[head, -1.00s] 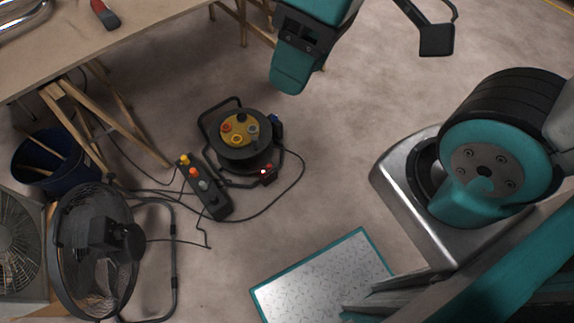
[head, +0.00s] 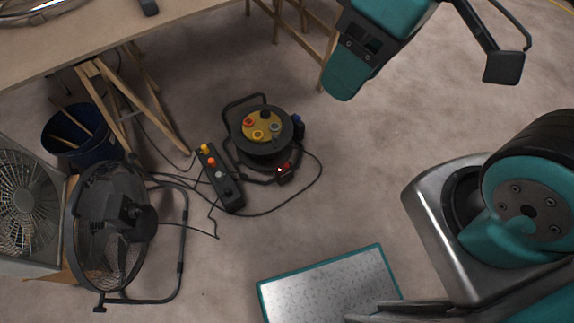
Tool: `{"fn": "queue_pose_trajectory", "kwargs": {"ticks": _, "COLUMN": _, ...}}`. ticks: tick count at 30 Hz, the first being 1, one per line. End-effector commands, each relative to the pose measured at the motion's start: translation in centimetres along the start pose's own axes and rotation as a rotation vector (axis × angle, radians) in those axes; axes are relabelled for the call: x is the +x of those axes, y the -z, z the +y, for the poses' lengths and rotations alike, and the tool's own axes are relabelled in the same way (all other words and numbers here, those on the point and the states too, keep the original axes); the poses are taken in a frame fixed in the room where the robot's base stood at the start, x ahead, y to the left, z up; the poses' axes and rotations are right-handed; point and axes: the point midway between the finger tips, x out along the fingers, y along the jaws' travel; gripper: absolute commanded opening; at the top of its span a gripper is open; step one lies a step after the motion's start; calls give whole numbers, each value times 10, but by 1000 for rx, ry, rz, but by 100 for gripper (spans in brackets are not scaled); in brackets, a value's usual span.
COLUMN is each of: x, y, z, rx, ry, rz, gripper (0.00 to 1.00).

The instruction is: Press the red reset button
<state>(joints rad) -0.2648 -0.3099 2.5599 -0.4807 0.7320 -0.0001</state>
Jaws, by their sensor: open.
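The cable reel (head: 265,133) lies on the floor left of the picture's middle, with a yellow face holding several coloured sockets. A small dark box at its lower right edge carries a small red button (head: 287,166), with a bright spot beside it. My gripper (head: 503,67) shows only partly at the top right, as a dark finger on a thin linkage. It is open, with nothing seen in it, and is well apart from the reel and button. The rest of my gripper is hidden or out of frame.
A power strip (head: 222,180) with coloured plugs lies left of the reel, its cables looping around. A floor fan (head: 118,218), a box fan (head: 25,205) and a blue bin (head: 85,140) stand further left. A workbench (head: 75,38) fills the upper left. Floor right of the reel is clear.

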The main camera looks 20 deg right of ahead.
Motion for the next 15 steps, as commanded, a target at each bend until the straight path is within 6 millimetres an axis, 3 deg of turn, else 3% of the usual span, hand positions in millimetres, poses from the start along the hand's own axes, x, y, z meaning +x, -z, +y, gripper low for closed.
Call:
{"fn": "queue_pose_trajectory", "kwargs": {"ticks": 1, "x": 0, "y": 0, "z": 0, "rx": 0, "ry": 0, "rz": 0, "gripper": 42}}
{"fn": "queue_pose_trajectory", "kwargs": {"ticks": 6, "x": 0, "y": 0, "z": 0, "rx": 0, "ry": 0, "rz": 0, "gripper": 2}}
{"fn": "queue_pose_trajectory", "kwargs": {"ticks": 15, "x": 0, "y": 0, "z": 0, "rx": 0, "ry": 0, "rz": 0, "gripper": 0}}
